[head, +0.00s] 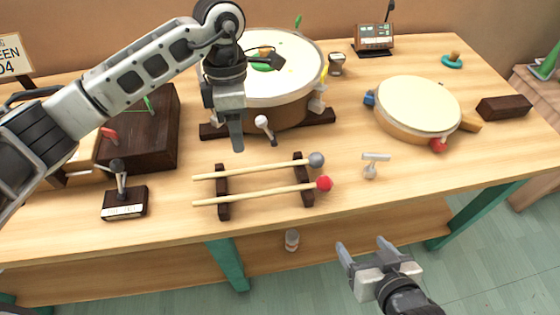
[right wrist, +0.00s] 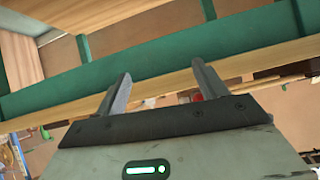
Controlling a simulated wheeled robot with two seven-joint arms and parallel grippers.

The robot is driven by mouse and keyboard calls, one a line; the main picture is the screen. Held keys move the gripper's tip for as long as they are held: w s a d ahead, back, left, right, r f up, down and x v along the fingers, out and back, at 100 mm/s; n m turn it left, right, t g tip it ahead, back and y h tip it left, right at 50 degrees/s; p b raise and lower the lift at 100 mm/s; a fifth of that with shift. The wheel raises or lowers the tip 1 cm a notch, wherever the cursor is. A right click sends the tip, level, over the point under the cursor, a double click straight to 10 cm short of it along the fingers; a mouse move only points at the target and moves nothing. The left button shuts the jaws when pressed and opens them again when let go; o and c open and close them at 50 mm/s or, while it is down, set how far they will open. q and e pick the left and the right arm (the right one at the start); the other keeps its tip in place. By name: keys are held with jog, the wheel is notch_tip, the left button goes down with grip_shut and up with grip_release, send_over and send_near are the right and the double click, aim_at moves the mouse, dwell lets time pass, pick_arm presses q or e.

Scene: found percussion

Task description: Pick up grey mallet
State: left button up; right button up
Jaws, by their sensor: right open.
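The grey mallet (head: 262,168) has a pale wooden stick and a round grey head at its right end. It lies across a dark two-post rack (head: 222,196) on the table, behind a red-headed mallet (head: 270,193) on the same rack. My right gripper (head: 367,248) is open and empty, in front of the table's front edge, to the right of and nearer than the mallets. It also shows open in the right wrist view (right wrist: 158,85). My left gripper (head: 238,130) hangs behind the rack, above the table; whether its fingers are apart is unclear.
A large drum (head: 275,110) stands behind the rack. A smaller drum (head: 418,105) is to the right. A small metal T-shaped tool (head: 372,163) stands right of the mallet heads. The front right tabletop is clear.

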aim_at(240, 170)
pick_arm(q)
jog(key=shift+s+a+f+p, duration=0.1)
jog(key=shift+s+f+p, duration=0.15)
jog(key=shift+f, duration=1.25)
jog(key=shift+s+d+f+p, duration=0.1)
jog(key=shift+s+f+p, duration=0.15)
jog(key=shift+f, duration=1.25)
jog(key=shift+s+a+f+p, duration=0.15)
jog(key=shift+s+f, duration=0.2)
jog(key=shift+f, duration=1.15)
jog(key=shift+c, duration=0.3)
grip_shut()
